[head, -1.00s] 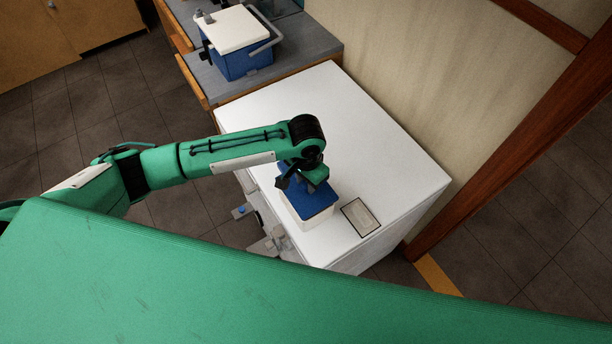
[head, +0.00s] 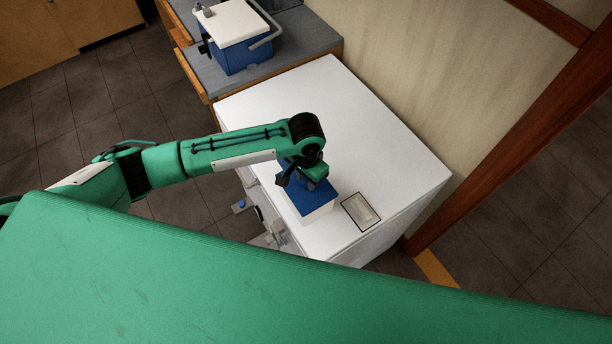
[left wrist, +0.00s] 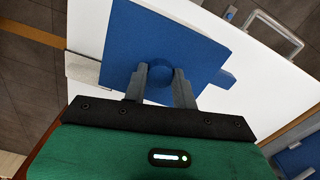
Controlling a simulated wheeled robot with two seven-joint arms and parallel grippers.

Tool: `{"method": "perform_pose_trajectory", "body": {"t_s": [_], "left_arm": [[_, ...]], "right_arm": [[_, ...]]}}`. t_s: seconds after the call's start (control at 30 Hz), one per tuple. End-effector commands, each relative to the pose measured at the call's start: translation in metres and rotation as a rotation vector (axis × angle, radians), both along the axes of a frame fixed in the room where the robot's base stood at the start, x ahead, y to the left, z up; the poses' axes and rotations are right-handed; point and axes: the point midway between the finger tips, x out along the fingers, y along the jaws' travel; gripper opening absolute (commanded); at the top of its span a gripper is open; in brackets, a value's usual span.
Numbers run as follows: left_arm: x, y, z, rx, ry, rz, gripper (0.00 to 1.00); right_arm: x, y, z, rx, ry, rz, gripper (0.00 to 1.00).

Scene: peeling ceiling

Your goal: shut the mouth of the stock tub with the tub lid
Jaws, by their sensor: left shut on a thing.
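The tub lid (head: 318,203) is a blue square panel with a round knob, and it also shows in the left wrist view (left wrist: 145,35). My left gripper (left wrist: 160,84) is shut on the knob, one finger on each side. The stock tub (head: 319,215) is a small white box on the white top near its front edge. The lid lies level over the tub's mouth and hides it. I cannot tell whether a thin gap is left between lid and rim. My right gripper is not in view.
The white worktop (head: 340,110) is clear behind the tub. A framed flat plate (head: 361,212) lies right of the tub. A blue cooler with a white lid (head: 240,50) stands on the grey counter (head: 305,45) beyond. A wall borders the right side.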

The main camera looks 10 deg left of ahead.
Motion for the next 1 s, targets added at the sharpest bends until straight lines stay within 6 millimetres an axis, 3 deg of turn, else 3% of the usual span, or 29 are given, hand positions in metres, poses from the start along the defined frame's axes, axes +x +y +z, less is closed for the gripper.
{"method": "perform_pose_trajectory", "body": {"t_s": [1.0], "left_arm": [[0.0, 0.0, -0.016, 0.001, -0.001, 0.001, 0.0]], "right_arm": [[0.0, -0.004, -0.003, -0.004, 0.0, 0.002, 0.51]]}}
